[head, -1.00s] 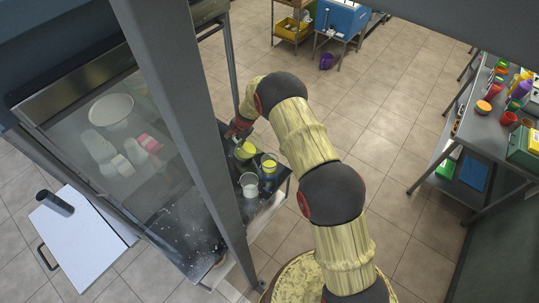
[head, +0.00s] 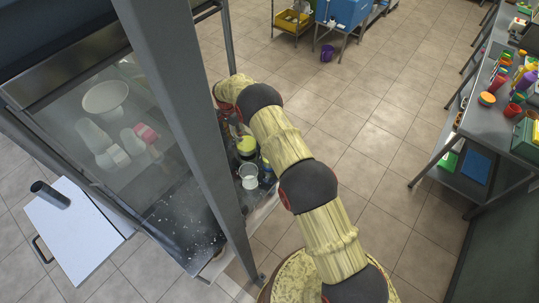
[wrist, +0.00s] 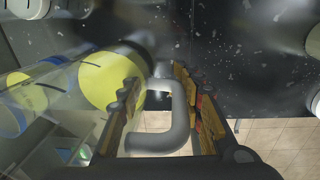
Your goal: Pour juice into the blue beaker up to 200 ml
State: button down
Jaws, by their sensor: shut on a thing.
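My gripper (wrist: 157,88) is shut on the grey handle (wrist: 180,125) of a clear jug (wrist: 135,52) holding yellow juice (wrist: 110,80). The jug's yellow juice also shows in the head view (head: 246,145), beside the press frame. A clear vessel with blue bands (wrist: 14,112) and yellow inside is left of the jug in the wrist view; it appears to be the blue beaker. In the head view, the beaker (head: 266,166) is partly hidden by my arm. I cannot read its level or tell whether the jug is tilted or pouring.
A white cup (head: 248,177) stands near the beaker on the narrow dark shelf. A grey post (head: 190,140) of the press rises close to the left. A side table (head: 470,125) with several coloured items is far right. The tiled floor between is clear.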

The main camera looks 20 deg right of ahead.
jog(key=shift+r, duration=0.2)
jog(key=shift+r, duration=1.45)
